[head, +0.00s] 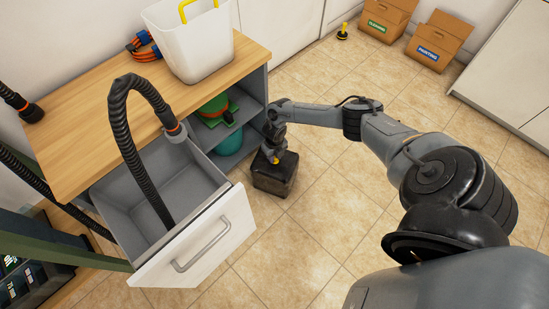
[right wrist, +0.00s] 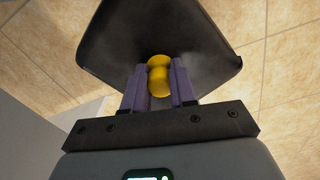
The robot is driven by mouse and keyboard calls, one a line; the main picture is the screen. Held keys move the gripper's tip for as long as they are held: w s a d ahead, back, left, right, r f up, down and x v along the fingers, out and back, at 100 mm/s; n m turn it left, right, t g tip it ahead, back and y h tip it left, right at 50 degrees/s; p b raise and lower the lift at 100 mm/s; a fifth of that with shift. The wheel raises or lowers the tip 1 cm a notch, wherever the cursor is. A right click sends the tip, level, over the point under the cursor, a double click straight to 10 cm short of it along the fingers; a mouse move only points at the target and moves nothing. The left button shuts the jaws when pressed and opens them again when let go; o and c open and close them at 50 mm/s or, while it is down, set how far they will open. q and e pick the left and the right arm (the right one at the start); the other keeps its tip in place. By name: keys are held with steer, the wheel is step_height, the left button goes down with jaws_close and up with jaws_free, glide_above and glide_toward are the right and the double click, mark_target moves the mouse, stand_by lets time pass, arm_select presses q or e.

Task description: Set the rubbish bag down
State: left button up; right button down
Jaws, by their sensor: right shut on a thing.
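The rubbish bag (head: 273,181) is a dark, box-like block with a yellow knob on top. In the head view it is at the floor beside the right end of the cabinet; I cannot tell whether its underside touches the tiles. My right gripper (head: 278,155) is above it, shut on the yellow knob. In the right wrist view the purple fingers of the right gripper (right wrist: 159,88) flank the yellow knob (right wrist: 159,76), with the dark bag (right wrist: 150,30) beyond. My left gripper is not in view.
A wooden-topped cabinet (head: 75,130) has an open grey drawer (head: 165,185) with a black hose (head: 130,130) hanging into it. A white bin (head: 200,50) stands on top. Cardboard boxes (head: 432,48) are at the back. Tiled floor (head: 300,240) right of the drawer is clear.

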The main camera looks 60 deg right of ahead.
stand_by(0.3)
steer(key=c, duration=1.4)
jaws_free()
steer(key=shift+f, duration=0.15)
steer(key=o, duration=0.5)
steer(key=shift+d, duration=0.1)
